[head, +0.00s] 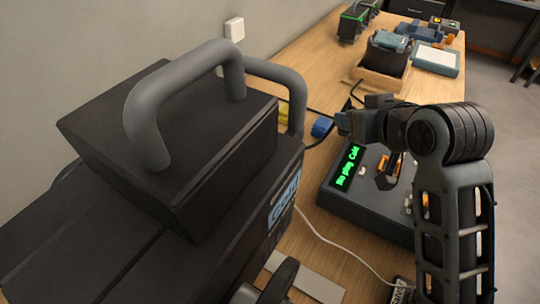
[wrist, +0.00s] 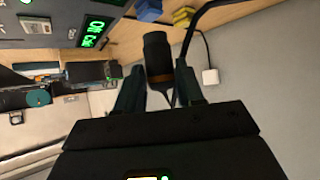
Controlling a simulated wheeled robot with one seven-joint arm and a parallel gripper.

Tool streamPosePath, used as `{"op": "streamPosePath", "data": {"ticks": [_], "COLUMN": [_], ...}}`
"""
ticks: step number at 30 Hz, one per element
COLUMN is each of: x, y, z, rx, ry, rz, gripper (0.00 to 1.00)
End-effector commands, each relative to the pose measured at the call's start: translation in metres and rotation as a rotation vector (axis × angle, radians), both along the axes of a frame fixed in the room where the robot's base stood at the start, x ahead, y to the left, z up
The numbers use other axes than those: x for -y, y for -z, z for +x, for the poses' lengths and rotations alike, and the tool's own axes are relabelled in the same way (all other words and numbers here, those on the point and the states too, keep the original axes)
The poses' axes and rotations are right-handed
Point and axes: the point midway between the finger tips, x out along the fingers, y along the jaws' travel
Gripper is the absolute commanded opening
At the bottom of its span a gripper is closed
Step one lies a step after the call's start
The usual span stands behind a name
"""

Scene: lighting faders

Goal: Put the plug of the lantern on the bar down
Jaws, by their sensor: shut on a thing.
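My gripper (head: 350,122) is over the table beyond the console, and its fingers show in the wrist view (wrist: 160,92). It is shut on a dark cylindrical plug (wrist: 157,55) with a brown band, held above the table. In the head view the plug is mostly hidden by my gripper. A black cable (wrist: 191,35) runs close by the plug; where it joins is unclear. A large black housing with a grey handle (head: 150,120) fills the left of the head view; I cannot tell whether it is the lantern. The black console (head: 365,212) has a green-lit display (head: 348,168).
A blue block (head: 322,126) and a yellow block (head: 283,112) lie near my gripper. A wooden tray (head: 380,82) with a dark device stands farther back. A white cable (head: 325,240) crosses the near table. A white wall box (head: 234,29) is at upper left.

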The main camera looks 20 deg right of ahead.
Motion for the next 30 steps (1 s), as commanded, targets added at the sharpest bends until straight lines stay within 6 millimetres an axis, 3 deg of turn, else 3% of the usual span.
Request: {"op": "streamPosePath", "data": {"ticks": [5, 18, 26, 30], "x": [-0.012, -0.089, -0.104, -0.104], "y": [0.008, 0.059, 0.074, 0.094], "z": [0.006, 0.046, 0.054, 0.053], "rx": [-0.003, -0.002, -0.002, -0.005], "ry": [-0.003, -0.005, -0.001, 0.000], "rz": [0.000, -0.001, -0.001, -0.001], "gripper": [0.01, 0.01, 0.01, 0.01]}}
